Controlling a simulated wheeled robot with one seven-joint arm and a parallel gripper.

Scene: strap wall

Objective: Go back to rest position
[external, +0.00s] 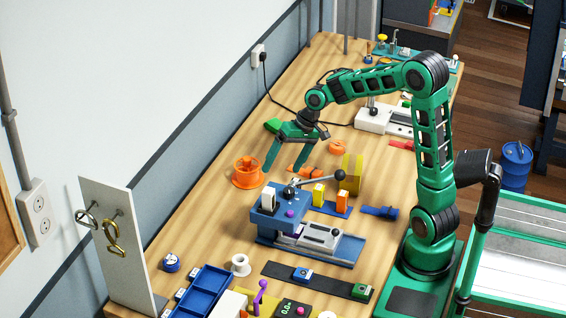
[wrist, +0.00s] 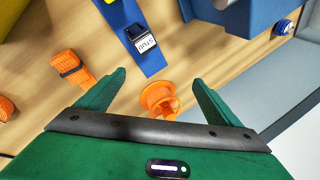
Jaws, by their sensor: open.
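My gripper (external: 287,160) is raised above the wooden bench in the external view, at the end of my green arm, beside the wall. Its two green fingers are apart and nothing is held between them. In the wrist view the open fingers (wrist: 160,77) frame an orange spool (wrist: 158,98) that lies beyond them on the bench. The same orange spool (external: 247,173) stands below and left of the gripper in the external view. I cannot tell the exact height of the fingers above the bench.
Orange strap pieces (external: 303,171) and a yellow block (external: 352,172) lie close by. A white panel with hooks (external: 118,245) stands at the left. A white machine (external: 374,120) sits farther back.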

